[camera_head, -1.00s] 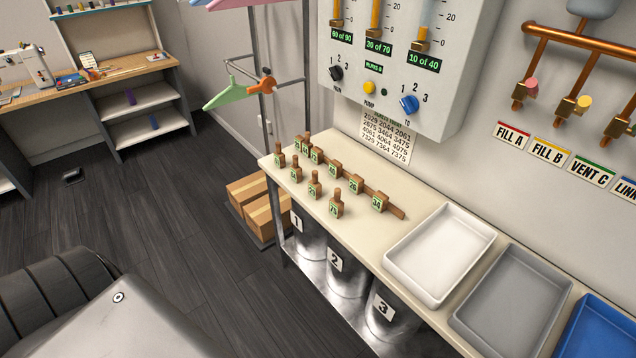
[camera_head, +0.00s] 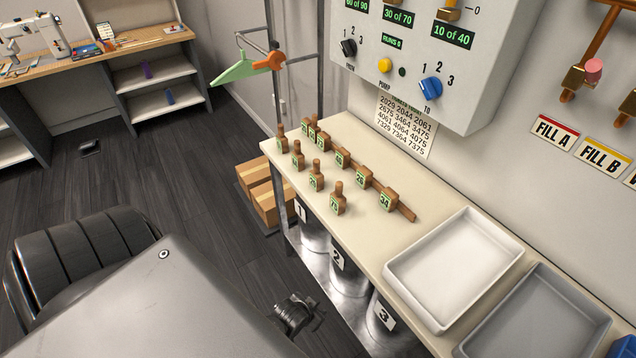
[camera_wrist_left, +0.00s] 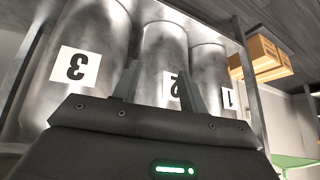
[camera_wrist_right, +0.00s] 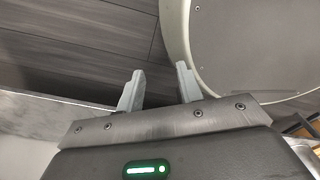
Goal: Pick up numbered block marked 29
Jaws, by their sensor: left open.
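Several small wooden numbered blocks with knobs and green labels stand on the cream counter (camera_head: 420,221) in the head view. In the front row, a block that appears to read 29 (camera_head: 316,181) stands upright between two others; the small digits are hard to read. A block that looks like 73 (camera_head: 338,204) stands nearer. My left gripper (camera_head: 312,308) is low, below the counter and in front of the tanks. Its open, empty fingers show in the left wrist view (camera_wrist_left: 157,78). My right gripper (camera_wrist_right: 160,76) is open and empty, seen only in the right wrist view.
A wooden strip (camera_head: 405,213) with more numbered blocks runs behind the front row. A white tray (camera_head: 437,318) and a grey tray (camera_head: 540,275) sit to the right. Metal tanks (camera_head: 340,284) stand under the counter. A control panel (camera_head: 465,85) hangs above; cardboard boxes (camera_head: 266,206) are left.

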